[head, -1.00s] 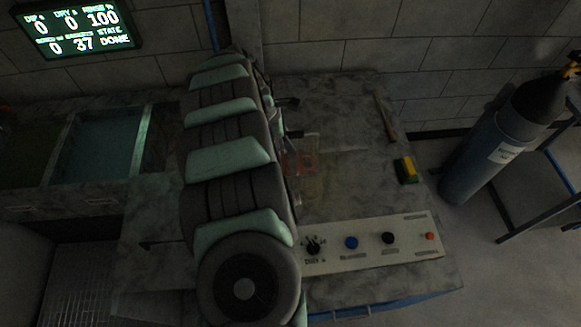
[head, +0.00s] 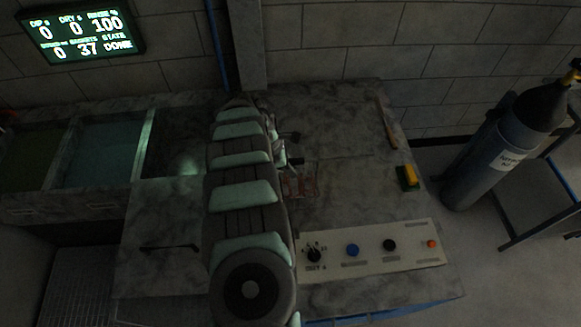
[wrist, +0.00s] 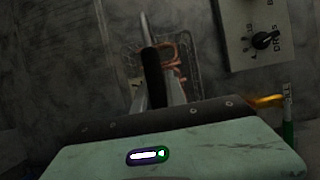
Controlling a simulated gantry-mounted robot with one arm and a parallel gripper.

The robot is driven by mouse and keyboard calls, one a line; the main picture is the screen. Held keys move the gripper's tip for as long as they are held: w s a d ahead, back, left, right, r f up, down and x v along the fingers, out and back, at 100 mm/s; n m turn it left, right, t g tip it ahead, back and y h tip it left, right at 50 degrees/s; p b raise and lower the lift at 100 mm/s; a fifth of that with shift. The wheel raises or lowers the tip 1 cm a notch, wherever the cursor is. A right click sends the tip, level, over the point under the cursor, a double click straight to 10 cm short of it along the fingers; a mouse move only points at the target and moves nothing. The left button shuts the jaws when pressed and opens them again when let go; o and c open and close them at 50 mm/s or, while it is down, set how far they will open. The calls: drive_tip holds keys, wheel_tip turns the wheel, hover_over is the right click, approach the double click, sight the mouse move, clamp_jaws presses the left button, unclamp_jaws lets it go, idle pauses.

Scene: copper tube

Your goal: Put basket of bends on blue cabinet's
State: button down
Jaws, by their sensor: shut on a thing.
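The wire basket (wrist: 184,62) with orange copper bends (wrist: 172,54) shows just beyond my fingers in the wrist view. In the head view the bends (head: 300,184) appear right of my arm, over the grey worktop. My gripper (wrist: 156,84) is shut on a dark upright handle that appears to belong to the basket. My arm hides part of the basket in the head view. I cannot tell whether the basket touches the worktop. Blue cabinet parts (head: 372,312) show below the worktop's front edge.
A control panel (head: 370,249) with knobs lies at the worktop's front right. A yellow-green block (head: 407,178) sits at the right edge. Liquid tanks (head: 105,150) are at the left. A gas cylinder (head: 505,145) stands off to the right. The lit display (head: 82,34) reads DONE.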

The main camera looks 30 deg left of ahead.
drive_tip(key=shift+w+a+r, duration=0.1)
drive_tip(key=c, duration=1.4)
unclamp_jaws()
drive_tip(key=shift+o, duration=0.2)
drive_tip(key=v, duration=1.2)
